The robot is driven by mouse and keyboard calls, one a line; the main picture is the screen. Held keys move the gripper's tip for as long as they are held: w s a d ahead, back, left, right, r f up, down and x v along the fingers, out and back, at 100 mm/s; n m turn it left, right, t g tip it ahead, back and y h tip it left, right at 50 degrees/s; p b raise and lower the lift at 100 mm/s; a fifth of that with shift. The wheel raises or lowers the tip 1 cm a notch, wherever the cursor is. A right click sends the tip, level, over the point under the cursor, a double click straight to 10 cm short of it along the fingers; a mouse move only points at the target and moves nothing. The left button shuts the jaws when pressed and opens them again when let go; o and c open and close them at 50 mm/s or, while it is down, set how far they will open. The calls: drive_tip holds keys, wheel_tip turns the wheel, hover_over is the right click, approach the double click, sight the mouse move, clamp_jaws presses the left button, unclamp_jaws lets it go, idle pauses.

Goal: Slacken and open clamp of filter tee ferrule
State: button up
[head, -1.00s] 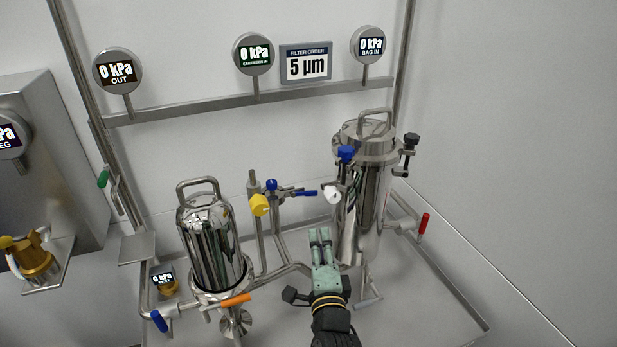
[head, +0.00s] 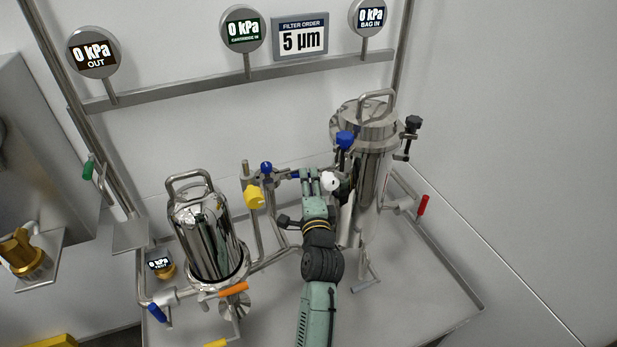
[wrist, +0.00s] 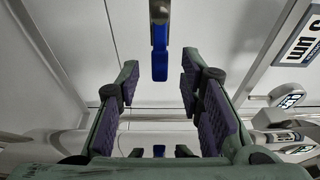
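The filter tee pipework (head: 285,176) stands between two steel housings in the head view. It carries a small blue knob (head: 266,167), a yellow knob (head: 254,197), and a blue lever (head: 295,174). I cannot tell which fitting is the ferrule clamp, or whether it is open. My gripper (head: 310,180) is at the right end of the tee, beside the blue lever and a white round part (head: 330,181). In the wrist view its purple-padded fingers (wrist: 162,110) are apart with nothing gripped. The blue lever (wrist: 160,62) shows beyond the gap between them.
A tall lidded housing (head: 371,170) with blue and black knobs stands close on the right. A shorter polished housing (head: 205,235) stands on the left, with an orange handle (head: 234,289) below. A red handle (head: 422,205) projects at right. The tray's front right (head: 420,300) is clear.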

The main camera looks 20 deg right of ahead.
drive_tip(key=shift+w+d, duration=0.15)
drive_tip(key=shift+w, duration=0.4)
clamp_jaws()
